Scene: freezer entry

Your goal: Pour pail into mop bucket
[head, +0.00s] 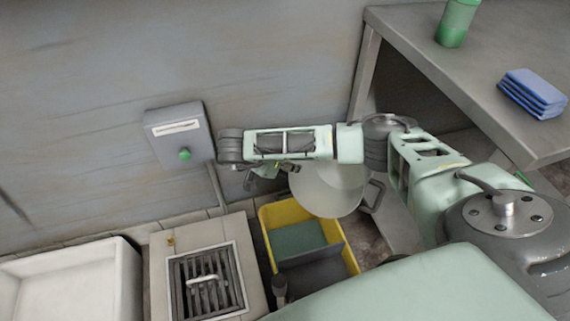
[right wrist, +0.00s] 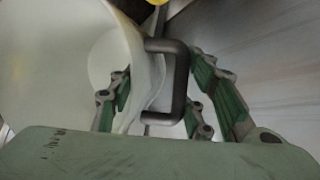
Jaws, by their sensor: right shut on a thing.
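The pail (head: 328,192) is whitish and hangs in the air over the back right of the yellow mop bucket (head: 351,262). A dark handle (head: 376,196) shows on its right side in the head view. My right gripper (head: 268,175) is at the pail's left side, partly hidden under my arm. In the right wrist view the pail (right wrist: 60,60) fills the left, and the fingers of my right gripper (right wrist: 160,100) stand on both sides of a dark handle (right wrist: 180,80), holding it. The pail's contents and exact tilt cannot be told. My left gripper is out of view.
A grey wall box with a green button (head: 185,154) is left of my gripper. A floor grate (head: 207,282) and white basin (head: 70,285) lie left of the bucket. A metal table (head: 450,65) at right holds a green bottle (head: 456,22) and blue cloths (head: 533,92).

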